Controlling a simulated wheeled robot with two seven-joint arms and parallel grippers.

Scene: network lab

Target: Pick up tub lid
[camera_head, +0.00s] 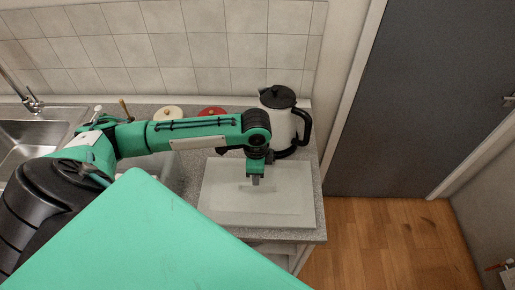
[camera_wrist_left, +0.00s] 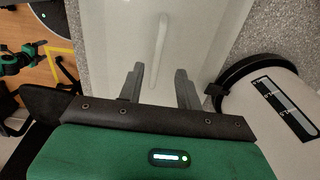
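The tub lid (camera_head: 228,207) is a pale, translucent rectangular sheet lying flat at the right end of the counter. In the left wrist view the lid (camera_wrist_left: 118,38) shows a pale raised bar handle (camera_wrist_left: 160,35) along its middle. My left gripper (camera_head: 256,181) points down over the lid. I cannot tell the height of the fingertips above the lid. My right gripper cannot be made out.
A white kettle with black lid and handle (camera_head: 281,127) stands close behind the lid, and fills the right of the left wrist view (camera_wrist_left: 273,110). A cream lid (camera_head: 168,113) and a red one (camera_head: 211,111) lie at the back. A sink (camera_head: 22,140) is left. The counter ends right of the lid.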

